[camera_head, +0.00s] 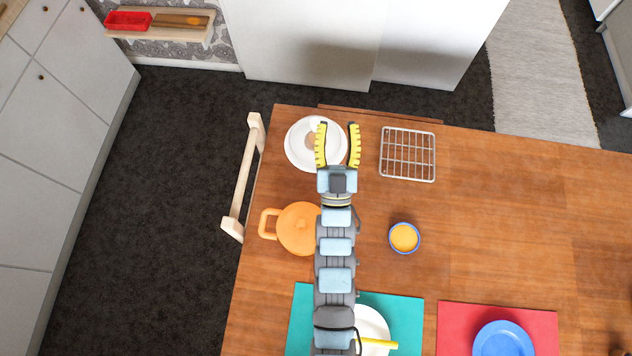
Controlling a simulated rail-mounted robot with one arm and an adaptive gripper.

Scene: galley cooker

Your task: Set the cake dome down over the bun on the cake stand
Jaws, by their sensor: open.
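The white round cake stand (293,155) is near the table's far left corner. The tan bun (310,141) shows at its middle, partly covered by my left finger. A small pale patch (314,123) shows beside the left fingertip; I cannot tell whether it belongs to the cake dome. No clear dome outline shows, so I cannot tell where the dome is. My gripper (338,128) is open with its yellow fingers apart. From above, the left finger overlaps the stand and the right finger lies past its right edge. Its height above the stand cannot be judged.
A wire rack (408,154) lies right of my gripper. An orange pot (298,228) stands left of my arm, a blue-rimmed bowl (404,238) right of it. Teal (405,308) and red (453,320) mats with plates lie at the front. The table's right side is mostly clear.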

